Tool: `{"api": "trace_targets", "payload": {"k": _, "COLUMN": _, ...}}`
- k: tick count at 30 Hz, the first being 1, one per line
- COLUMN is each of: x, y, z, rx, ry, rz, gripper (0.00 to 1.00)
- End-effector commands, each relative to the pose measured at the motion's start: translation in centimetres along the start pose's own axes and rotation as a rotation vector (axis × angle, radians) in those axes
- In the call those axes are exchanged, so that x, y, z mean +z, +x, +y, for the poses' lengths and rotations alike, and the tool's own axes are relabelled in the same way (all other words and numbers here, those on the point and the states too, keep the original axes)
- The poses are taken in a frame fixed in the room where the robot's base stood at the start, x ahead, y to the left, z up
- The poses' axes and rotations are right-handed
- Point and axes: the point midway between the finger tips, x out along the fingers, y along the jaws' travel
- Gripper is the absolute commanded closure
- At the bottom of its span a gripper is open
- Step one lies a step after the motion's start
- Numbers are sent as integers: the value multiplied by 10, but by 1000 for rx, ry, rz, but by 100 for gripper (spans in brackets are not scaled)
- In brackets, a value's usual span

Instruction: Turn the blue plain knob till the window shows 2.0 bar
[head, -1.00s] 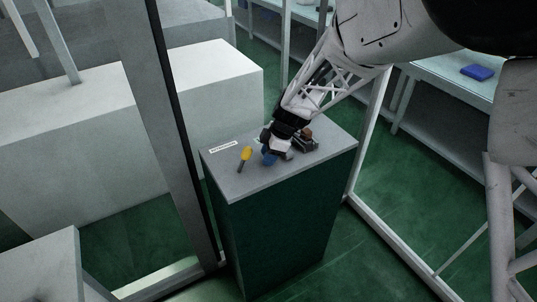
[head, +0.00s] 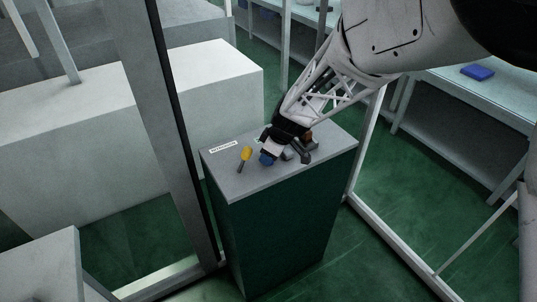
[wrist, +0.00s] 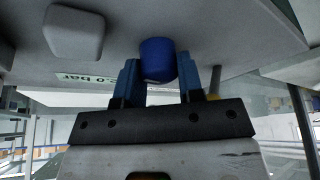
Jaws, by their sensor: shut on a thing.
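The blue plain knob (head: 266,159) is on the top of the grey and green cabinet (head: 236,187). In the wrist view the knob (wrist: 157,58) is a short blue cylinder. My gripper (head: 270,152) is at the knob, and in the wrist view its two blue fingers (wrist: 158,75) are closed on the knob's sides. A pale green window (wrist: 80,78) left of the fingers appears to read 2.0 bar; its left end is hard to see.
A yellow-handled thing (head: 245,154) and a white label (head: 223,147) are on the cabinet top, left of my gripper. A grey rounded block (wrist: 74,33) is beside the window. A frame post (head: 170,120) stands at the left.

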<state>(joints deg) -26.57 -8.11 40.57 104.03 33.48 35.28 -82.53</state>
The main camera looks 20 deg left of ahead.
Motion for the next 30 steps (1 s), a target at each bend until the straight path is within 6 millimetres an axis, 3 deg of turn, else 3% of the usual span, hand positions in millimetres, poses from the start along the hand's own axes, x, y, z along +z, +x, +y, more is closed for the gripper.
{"api": "trace_targets", "payload": {"k": 16, "x": 0, "y": 0, "z": 0, "rx": 20, "ry": 47, "rz": 0, "gripper": 89}}
{"api": "trace_targets", "payload": {"k": 17, "x": 0, "y": 0, "z": 0, "rx": 20, "ry": 47, "rz": 0, "gripper": 64}}
{"api": "trace_targets", "payload": {"k": 21, "x": 0, "y": 0, "z": 0, "rx": 20, "ry": 47, "rz": 0, "gripper": 42}}
{"api": "trace_targets", "payload": {"k": 30, "x": 0, "y": 0, "z": 0, "rx": 19, "ry": 46, "rz": 0, "gripper": 40}}
